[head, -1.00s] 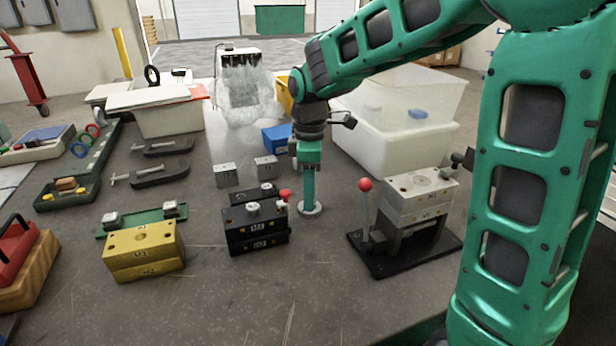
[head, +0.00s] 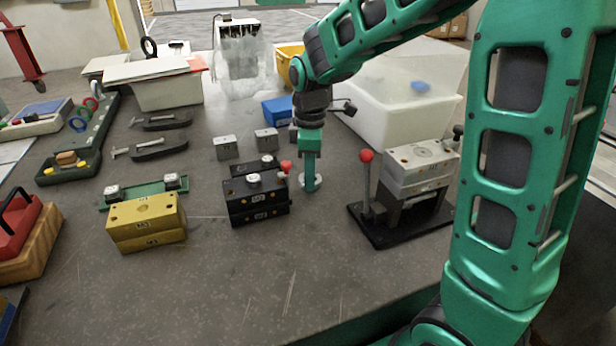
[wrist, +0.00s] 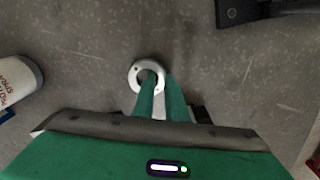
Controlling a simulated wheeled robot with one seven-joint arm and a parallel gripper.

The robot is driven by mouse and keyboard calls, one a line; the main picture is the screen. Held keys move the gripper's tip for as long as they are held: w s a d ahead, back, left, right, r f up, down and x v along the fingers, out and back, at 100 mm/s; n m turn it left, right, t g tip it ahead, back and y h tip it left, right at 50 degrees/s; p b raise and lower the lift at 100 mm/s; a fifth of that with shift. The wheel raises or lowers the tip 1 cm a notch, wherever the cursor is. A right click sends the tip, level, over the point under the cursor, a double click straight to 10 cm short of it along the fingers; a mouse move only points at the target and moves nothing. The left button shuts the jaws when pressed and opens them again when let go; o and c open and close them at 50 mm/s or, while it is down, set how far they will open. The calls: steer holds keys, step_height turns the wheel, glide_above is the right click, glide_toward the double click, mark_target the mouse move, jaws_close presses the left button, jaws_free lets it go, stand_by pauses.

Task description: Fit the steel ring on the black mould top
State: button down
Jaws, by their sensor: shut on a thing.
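The black mould (head: 262,207) stands mid-table in the head view, a two-part block with a pale round fitting on its top face. My gripper (head: 309,188) points down just right of it, apart from it. It is shut on the steel ring (head: 319,183), a flat silver annulus that lies level near the table top; I cannot tell whether it touches the table. In the wrist view the ring (wrist: 137,72) sits at the fingertips (wrist: 158,85), held by one side, its hole partly covered by the fingers. The mould is not clearly identifiable in the wrist view.
A red-tipped item (head: 286,167) stands close behind the black mould. A grey block on a black stand (head: 383,232) with a red-knobbed lever is right of my gripper. A yellow mould (head: 146,222) is left. The front table is clear. A white bottle (wrist: 12,78) shows at left.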

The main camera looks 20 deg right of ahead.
steer(key=shift+r, duration=0.15)
steer(key=shift+r, duration=0.85)
